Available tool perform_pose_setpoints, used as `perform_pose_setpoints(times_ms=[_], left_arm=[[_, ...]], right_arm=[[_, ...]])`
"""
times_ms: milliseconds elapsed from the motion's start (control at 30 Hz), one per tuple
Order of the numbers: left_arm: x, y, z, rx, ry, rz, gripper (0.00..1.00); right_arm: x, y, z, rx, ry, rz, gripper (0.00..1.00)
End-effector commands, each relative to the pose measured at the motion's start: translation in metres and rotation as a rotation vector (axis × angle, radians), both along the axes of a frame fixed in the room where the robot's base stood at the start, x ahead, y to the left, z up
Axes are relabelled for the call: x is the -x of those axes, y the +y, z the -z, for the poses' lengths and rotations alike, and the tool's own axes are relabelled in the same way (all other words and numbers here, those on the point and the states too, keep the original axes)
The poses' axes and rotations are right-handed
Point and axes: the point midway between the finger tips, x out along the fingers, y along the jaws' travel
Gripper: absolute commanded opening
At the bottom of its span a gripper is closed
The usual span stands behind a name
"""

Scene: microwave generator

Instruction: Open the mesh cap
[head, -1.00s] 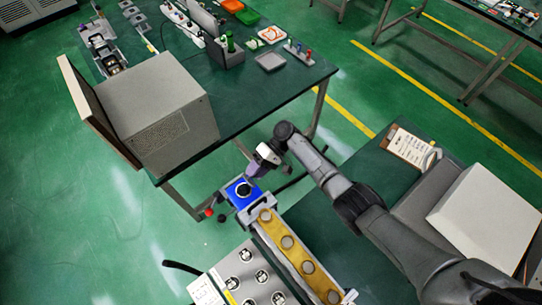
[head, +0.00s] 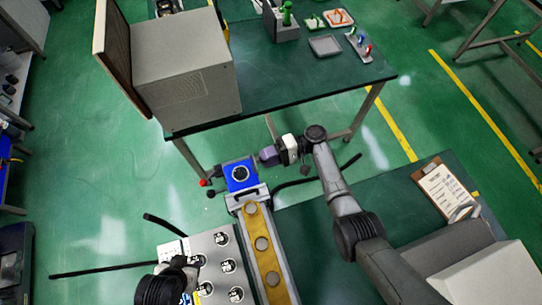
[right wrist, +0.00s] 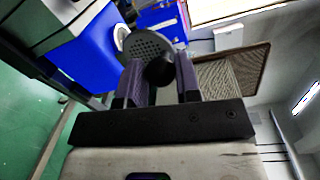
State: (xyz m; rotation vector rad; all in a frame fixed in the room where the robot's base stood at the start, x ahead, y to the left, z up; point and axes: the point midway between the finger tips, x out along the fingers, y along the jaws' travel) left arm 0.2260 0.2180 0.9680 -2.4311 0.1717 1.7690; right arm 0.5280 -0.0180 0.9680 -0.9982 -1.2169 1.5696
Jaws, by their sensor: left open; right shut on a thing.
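The mesh cap (right wrist: 148,44) is a dark perforated disc with a black knob (right wrist: 160,71). In the right wrist view, my right gripper (right wrist: 160,82) is shut on this knob, its purple fingers on either side. The disc lies next to a pale-rimmed round port (right wrist: 121,36) on the blue unit (right wrist: 88,48); I cannot tell whether it touches it. In the head view, my right gripper (head: 266,156) is at the upper right of the blue unit (head: 237,186), and the cap is not distinct. My left gripper (head: 189,298) is at the bottom left, open, its fingers hard to make out.
A rail with a yellow strip (head: 258,222) runs below the blue unit. A grey panel with round dials (head: 222,262) stands beside it. A microwave-like box (head: 190,85) is on the green table (head: 290,85). A clipboard (head: 443,188) lies at the right.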

Motion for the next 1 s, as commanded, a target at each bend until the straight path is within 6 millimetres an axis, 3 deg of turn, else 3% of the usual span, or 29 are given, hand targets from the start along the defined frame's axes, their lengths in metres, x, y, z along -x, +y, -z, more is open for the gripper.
perform_pose_setpoints(times_ms=[333,367,600,1000], left_arm=[[0.0,0.0,0.0,0.001,0.001,-0.001,0.46],[0.0,0.0,0.0,0.002,0.0,-0.002,0.46],[0.0,-0.002,0.0,0.008,0.001,-0.006,0.46],[0.0,-0.003,0.003,0.01,0.001,-0.006,0.46]], right_arm=[[0.0,0.002,-0.001,-0.004,0.0,0.0,0.0],[0.0,0.002,-0.001,-0.004,0.0,0.0,0.32],[0.0,0.001,-0.001,-0.003,0.0,0.0,0.55],[-0.003,-0.009,0.0,-0.001,-0.001,0.0,0.56]])
